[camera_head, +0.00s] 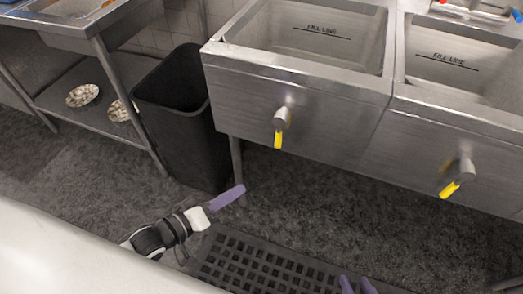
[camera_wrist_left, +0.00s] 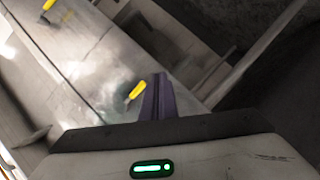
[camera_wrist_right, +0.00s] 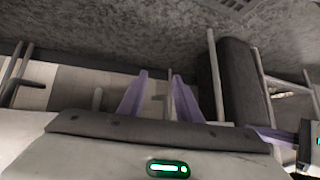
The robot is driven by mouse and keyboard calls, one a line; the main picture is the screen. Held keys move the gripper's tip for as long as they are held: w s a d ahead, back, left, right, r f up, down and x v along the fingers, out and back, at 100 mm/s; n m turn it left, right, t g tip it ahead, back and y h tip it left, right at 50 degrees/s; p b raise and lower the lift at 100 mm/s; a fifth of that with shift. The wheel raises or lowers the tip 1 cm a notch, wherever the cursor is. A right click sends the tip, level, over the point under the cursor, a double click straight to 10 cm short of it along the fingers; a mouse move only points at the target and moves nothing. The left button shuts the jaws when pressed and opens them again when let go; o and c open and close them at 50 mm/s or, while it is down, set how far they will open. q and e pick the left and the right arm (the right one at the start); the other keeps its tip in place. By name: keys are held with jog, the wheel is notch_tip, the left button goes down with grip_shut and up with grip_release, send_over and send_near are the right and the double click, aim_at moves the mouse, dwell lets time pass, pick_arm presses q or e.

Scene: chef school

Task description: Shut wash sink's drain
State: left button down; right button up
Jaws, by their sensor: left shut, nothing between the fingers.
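The steel sink unit has a left basin (camera_head: 300,75) and a right basin (camera_head: 440,110), both marked "FILL LINE". I cannot read which is the wash sink. Under the left basin a drain lever with a yellow handle (camera_head: 278,138) points straight down. Under the right basin another yellow-handled lever (camera_head: 451,189) tilts down to the left. Yellow handles also show in the left wrist view (camera_wrist_left: 136,93). My left gripper (camera_head: 241,189) is shut and empty, below and left of the left lever, apart from it. My right gripper (camera_head: 357,285) is open at the bottom edge.
A black bin (camera_head: 180,120) stands left of the sink unit, near my left gripper. A black rubber mat (camera_head: 265,268) lies on the floor below. A steel table (camera_head: 90,28) with a lower shelf holding bowls (camera_head: 83,95) is at the left.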

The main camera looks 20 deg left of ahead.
aim_at(280, 131)
pick_arm(q)
jog(key=w+a+r+n+t+h+b, duration=0.1)
jog(key=w+a+r+n+h+b, duration=0.1)
jog(key=w+a+r+n, duration=0.3)
jog(key=shift+a+r+h+b, duration=0.2)
jog(key=shift+a+h+b, duration=0.2)
jog(key=shift+a+h, duration=0.55)
jog(key=s+d+b+x, duration=0.1)
jog(key=d+x, duration=0.1)
jog(key=x, duration=1.1)
jog(key=shift+s+b, duration=0.3)
jog(key=shift+n, duration=0.3)
